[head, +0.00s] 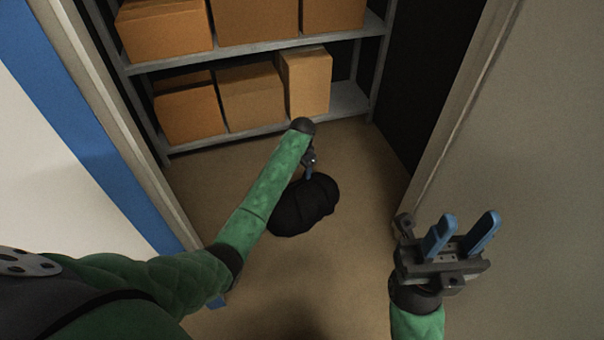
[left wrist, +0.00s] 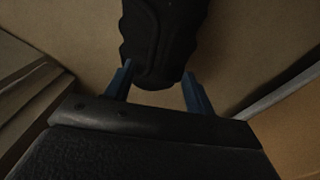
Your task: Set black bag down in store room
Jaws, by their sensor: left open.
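The black bag (head: 304,205) rests on the brown floor inside the store room, just past the doorway. My left arm reaches down to it, and my left gripper (head: 308,172) is at the top of the bag, partly hidden by the arm. In the left wrist view the bag (left wrist: 160,40) lies just beyond the open fingers (left wrist: 157,90), with its near end around the gap between the tips. I cannot tell whether the fingers touch it. My right gripper (head: 461,234) is open and empty, raised at the right near the door frame.
Grey metal shelves (head: 350,98) with several cardboard boxes (head: 250,95) stand at the back. A door frame with a blue edge (head: 75,125) is on the left, and another frame side (head: 460,100) is on the right. The floor (head: 365,165) around the bag is clear.

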